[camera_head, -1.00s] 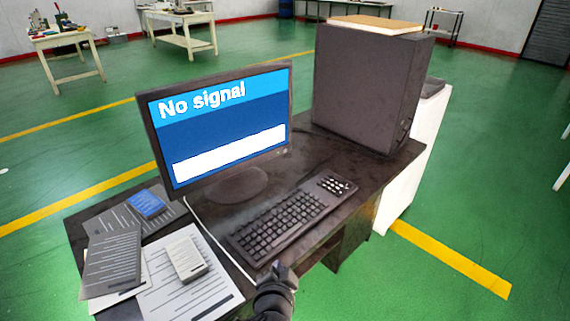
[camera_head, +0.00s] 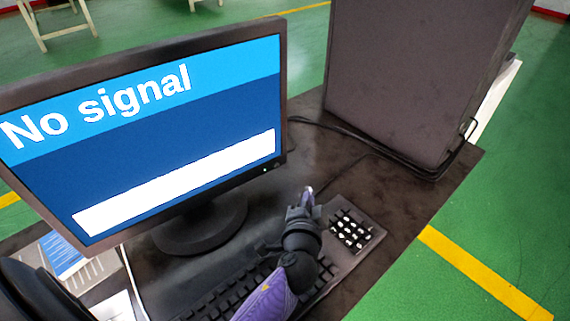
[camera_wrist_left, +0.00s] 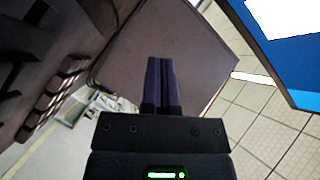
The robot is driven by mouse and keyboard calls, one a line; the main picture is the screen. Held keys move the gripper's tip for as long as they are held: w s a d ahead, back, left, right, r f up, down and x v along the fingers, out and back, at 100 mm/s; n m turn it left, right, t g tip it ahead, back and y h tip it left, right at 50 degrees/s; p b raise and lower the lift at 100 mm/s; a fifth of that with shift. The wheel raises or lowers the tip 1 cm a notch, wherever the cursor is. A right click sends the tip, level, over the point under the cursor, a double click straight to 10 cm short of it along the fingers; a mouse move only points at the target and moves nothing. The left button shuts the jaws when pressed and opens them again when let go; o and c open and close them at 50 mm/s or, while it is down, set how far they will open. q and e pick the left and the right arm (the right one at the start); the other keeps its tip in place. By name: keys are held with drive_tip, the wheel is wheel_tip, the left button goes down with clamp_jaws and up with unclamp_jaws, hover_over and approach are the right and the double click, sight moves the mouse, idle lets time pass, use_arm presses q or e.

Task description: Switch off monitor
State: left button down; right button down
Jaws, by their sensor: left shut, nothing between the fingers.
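The monitor (camera_head: 150,135) stands on the desk with its screen lit, showing "No signal" and a white bar on blue. A small light (camera_head: 265,169) shows on its lower right bezel. My left gripper (camera_head: 308,192) is shut and empty. It is above the keyboard, right of the monitor's lower right corner and apart from it. In the left wrist view the closed fingers (camera_wrist_left: 160,80) point ahead, with part of the monitor (camera_wrist_left: 295,50) at the upper right. My right gripper is not in view.
The keyboard (camera_head: 350,228) lies under my left arm. A large dark computer case (camera_head: 400,80) stands behind to the right, with a cable (camera_head: 350,135) on the desk. A blue-covered item (camera_head: 62,255) and papers lie at the left. Green floor is free at right.

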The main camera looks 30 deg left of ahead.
sight(282, 164)
use_arm(q)
drive_tip(key=shift+w+a+f, duration=0.1)
drive_tip(key=shift+w+f, duration=0.05)
drive_tip(key=shift+f, duration=0.5)
drive_tip(key=w+a, duration=0.1)
drive_tip(key=a, duration=0.1)
drive_tip(key=w+a, duration=0.1)
drive_tip(key=a, duration=0.2)
drive_tip(key=w+a, duration=0.1)
drive_tip(key=a, duration=0.2)
drive_tip(key=shift+w+p, duration=0.3)
drive_tip(key=shift+w, duration=0.1)
drive_tip(key=shift+r, duration=0.1)
idle(1.4)
drive_tip(key=shift+w+a, duration=0.2)
drive_tip(key=shift+a, duration=0.15)
drive_tip(key=shift+w+a, duration=0.15)
drive_tip(key=shift+a, duration=0.2)
idle(0.5)
drive_tip(key=shift+d, duration=0.1)
drive_tip(key=shift+s+d, duration=0.35)
drive_tip(key=shift+d, duration=0.3)
